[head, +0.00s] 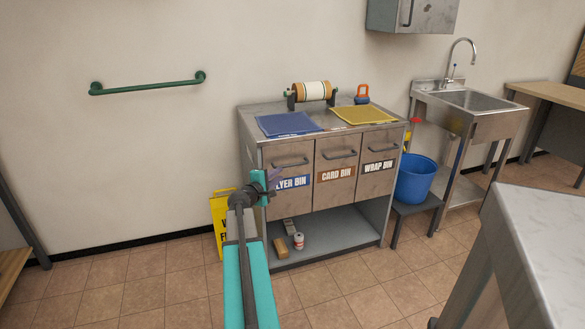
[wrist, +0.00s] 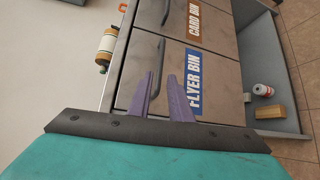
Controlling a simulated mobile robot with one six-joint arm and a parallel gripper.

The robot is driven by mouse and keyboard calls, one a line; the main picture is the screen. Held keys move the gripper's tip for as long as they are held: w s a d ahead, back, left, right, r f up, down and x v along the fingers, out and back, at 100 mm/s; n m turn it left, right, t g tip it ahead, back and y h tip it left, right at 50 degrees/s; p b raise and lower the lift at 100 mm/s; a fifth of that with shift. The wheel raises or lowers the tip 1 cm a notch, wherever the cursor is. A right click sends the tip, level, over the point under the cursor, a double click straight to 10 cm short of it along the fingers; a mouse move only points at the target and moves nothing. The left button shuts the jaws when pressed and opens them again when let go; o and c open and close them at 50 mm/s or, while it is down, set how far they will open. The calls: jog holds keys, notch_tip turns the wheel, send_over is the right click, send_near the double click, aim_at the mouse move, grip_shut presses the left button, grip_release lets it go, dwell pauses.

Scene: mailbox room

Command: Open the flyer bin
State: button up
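The flyer bin (head: 290,200) is the left of three grey metal fronts in a cabinet. It has a dark bar handle (head: 291,162) near its top and a blue label, and it looks shut. My gripper (head: 274,180) is in front of its left side, below the handle, covering the start of the label. In the wrist view, the flyer bin (wrist: 133,75) appears sideways with its label (wrist: 194,80) and handle (wrist: 158,58).
The card bin (head: 337,190) and wrap bin (head: 379,180) are to the right, both shut. A blue mat (head: 288,124) and a yellow mat (head: 363,116) lie on top. A yellow sign (head: 220,222) stands left of the cabinet. A blue bucket (head: 416,180) is at right.

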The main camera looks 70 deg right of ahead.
aim_at(292, 165)
jog(key=shift+f, duration=0.1)
jog(key=shift+s+d+f, duration=0.2)
jog(key=shift+d+f, duration=0.1)
jog(key=shift+d, duration=1.95)
jog(key=shift+s+d+f, duration=0.25)
jog(key=shift+d+f, duration=0.1)
jog(key=shift+d, duration=1.9)
jog(key=shift+s+d+f, duration=0.2)
jog(key=shift+d+f, duration=0.1)
jog(key=shift+d, duration=1.95)
grip_shut()
